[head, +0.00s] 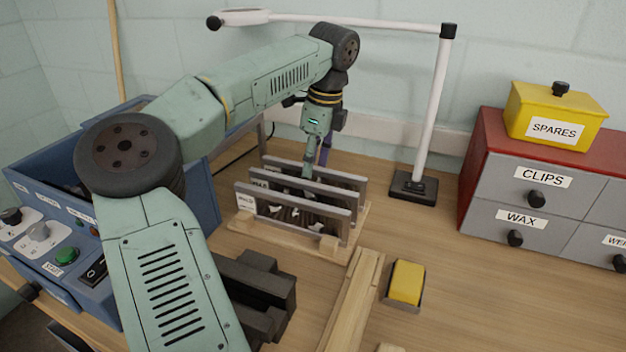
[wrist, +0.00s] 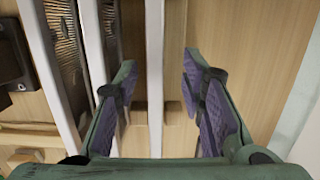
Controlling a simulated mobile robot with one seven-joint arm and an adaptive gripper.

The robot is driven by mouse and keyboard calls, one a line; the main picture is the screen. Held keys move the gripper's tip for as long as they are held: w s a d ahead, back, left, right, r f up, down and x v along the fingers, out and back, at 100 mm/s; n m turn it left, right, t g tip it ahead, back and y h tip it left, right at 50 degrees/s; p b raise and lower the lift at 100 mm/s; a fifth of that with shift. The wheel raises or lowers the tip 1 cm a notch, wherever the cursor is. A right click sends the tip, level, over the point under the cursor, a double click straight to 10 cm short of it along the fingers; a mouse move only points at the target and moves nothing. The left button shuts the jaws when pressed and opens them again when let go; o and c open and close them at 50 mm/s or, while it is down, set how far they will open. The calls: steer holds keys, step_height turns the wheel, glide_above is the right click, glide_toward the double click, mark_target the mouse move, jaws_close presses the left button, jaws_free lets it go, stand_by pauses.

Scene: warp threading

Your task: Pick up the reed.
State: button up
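Several reeds stand upright side by side in a wooden rack on the table. Each has a grey frame around dark, comb-like dents. In the head view the nearest reed (head: 292,196) has a small label I cannot read. My gripper (head: 316,168) points down at the far side of the rack, partly hidden by the reeds. In the wrist view my gripper (wrist: 160,92) is open, with a finger on each side of the pale top bar of one reed (wrist: 155,55). I see gaps between the bar and both fingers. Two more reeds (wrist: 93,60) stand to the left.
A white lamp post (head: 432,110) stands behind and right of the rack. A blue control box (head: 180,190) is at left. A yellow sponge (head: 406,282) in a tray and a wooden beam (head: 352,305) lie in front. A drawer cabinet (head: 525,205) is at right.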

steer(key=shift+s+a+f+p, duration=0.1)
steer(key=shift+f+p, duration=0.35)
steer(key=shift+f, duration=0.2)
steer(key=f, duration=0.1)
steer(key=f+p, duration=0.1)
steer(key=f, duration=0.2)
steer(key=shift+a+f, duration=0.1)
steer(key=shift+a, duration=0.15)
steer(key=shift+c, duration=0.3)
jaws_close()
